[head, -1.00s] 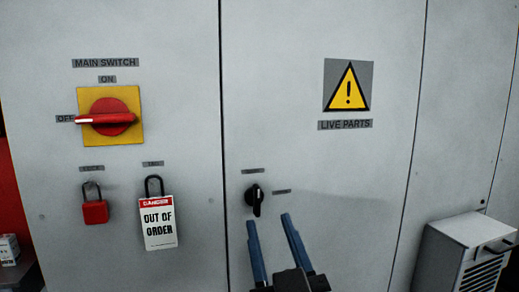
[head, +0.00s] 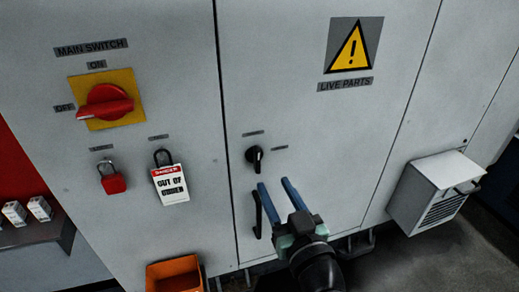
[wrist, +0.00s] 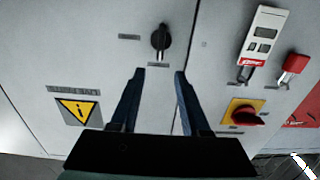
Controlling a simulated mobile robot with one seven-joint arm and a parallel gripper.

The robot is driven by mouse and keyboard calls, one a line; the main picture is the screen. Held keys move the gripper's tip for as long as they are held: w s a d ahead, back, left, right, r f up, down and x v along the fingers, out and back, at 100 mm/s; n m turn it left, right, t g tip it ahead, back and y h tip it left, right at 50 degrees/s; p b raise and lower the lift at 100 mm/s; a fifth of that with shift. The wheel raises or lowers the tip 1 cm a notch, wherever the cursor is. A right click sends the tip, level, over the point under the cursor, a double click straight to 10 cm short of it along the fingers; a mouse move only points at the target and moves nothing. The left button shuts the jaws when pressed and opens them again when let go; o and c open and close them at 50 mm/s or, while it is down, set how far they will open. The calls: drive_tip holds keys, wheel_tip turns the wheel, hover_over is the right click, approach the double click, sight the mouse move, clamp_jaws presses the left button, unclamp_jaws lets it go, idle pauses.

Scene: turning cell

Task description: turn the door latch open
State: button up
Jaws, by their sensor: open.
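The door latch is a small black knob (head: 254,157) on the grey cabinet door (head: 330,140), near the door's left edge. A small label is above it and another to its right. My gripper (head: 273,186) is open and empty, its two blue fingers reaching up to just below and right of the knob in the head view. In the wrist view the knob (wrist: 160,40) stands beyond the open fingertips (wrist: 159,72), roughly in line with the gap between them. I see no contact. The knob's long grip looks about upright.
A black door handle (head: 257,214) is below the knob. An orange bin (head: 174,275) is low down; a vented box (head: 437,192) juts out right.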

sight(259, 157)
drive_tip(key=p+x, duration=0.3)
drive_tip(key=x, duration=0.7)
drive_tip(key=shift+w+a, duration=0.1)
drive_tip(key=shift+w, duration=0.15)
drive_tip(key=shift+c, duration=0.2)
clamp_jaws()
